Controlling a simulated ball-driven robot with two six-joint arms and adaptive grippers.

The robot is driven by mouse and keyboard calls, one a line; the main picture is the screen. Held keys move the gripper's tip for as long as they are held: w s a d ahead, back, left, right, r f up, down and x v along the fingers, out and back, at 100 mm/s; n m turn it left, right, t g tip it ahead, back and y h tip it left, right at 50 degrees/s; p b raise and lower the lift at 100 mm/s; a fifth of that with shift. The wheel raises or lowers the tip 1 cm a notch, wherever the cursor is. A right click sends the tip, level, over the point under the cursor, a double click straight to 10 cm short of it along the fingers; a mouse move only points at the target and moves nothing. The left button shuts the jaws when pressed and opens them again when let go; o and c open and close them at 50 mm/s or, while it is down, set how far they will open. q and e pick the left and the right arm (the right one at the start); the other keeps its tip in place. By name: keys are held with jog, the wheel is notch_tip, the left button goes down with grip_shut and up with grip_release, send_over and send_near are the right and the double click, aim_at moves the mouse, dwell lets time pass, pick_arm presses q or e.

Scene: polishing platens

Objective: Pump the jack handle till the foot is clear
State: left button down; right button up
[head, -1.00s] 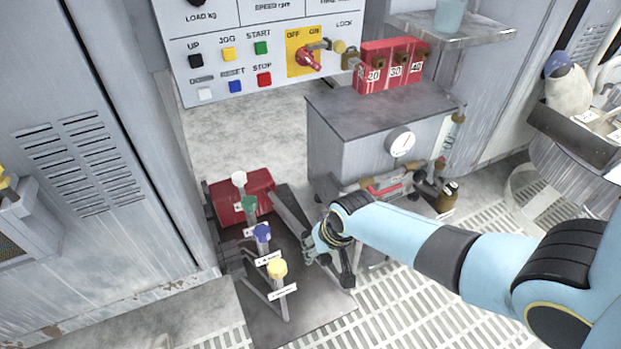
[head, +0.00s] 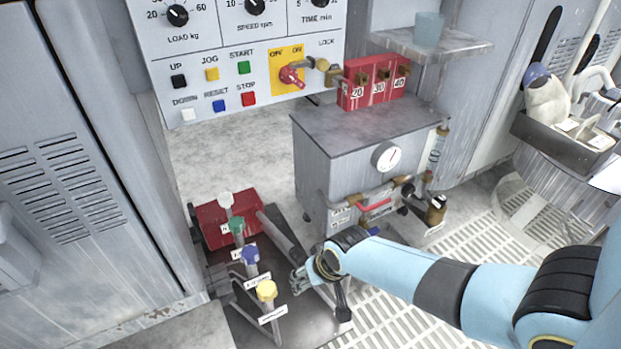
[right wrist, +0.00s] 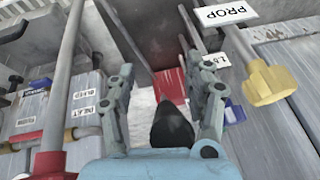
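The red jack body (head: 226,218) stands on a dark base plate at lower left in the head view. A dark bar, apparently the jack handle (head: 283,238), slopes from it down to the right and passes behind my right gripper (head: 298,279). A dark end shows below my wrist. In the right wrist view my right gripper (right wrist: 165,95) has its fingers apart. A black tapered piece (right wrist: 172,128), perhaps the handle's grip, lies between them, with gaps visible on both sides. I cannot make out the foot. My left gripper is out of view.
Upright levers with white, green, blue and yellow knobs (head: 266,290) stand close left of my gripper. A grey cabinet (head: 335,180) with gauge and pipes stands behind. A control panel (head: 235,60) hangs above. White grating covers the floor at right.

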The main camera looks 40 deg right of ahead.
jog(key=shift+s+d+f, duration=0.1)
jog(key=shift+s, duration=0.1)
jog(key=v, duration=1.2)
jog(key=shift+w, duration=0.15)
jog(key=s+d+f+n+g+h, duration=0.1)
jog(key=s+f+g, duration=0.1)
jog(key=s+f, duration=0.45)
jog(key=s+d+f+n+g, duration=0.15)
jog(key=s+f, duration=0.25)
jog(key=s, duration=0.6)
jog(key=s+f+n+g+h, duration=0.1)
jog(key=s+f+n, duration=0.1)
jog(key=s+f, duration=0.5)
pick_arm(q)
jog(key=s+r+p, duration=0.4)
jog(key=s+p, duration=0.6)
jog(key=p, duration=0.3)
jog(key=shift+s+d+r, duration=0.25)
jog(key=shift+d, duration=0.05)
pick_arm(e)
jog(key=s+r, duration=0.7)
jog(key=s, duration=0.4)
jog(key=shift+s+a, duration=0.2)
jog(key=shift+a, duration=0.15)
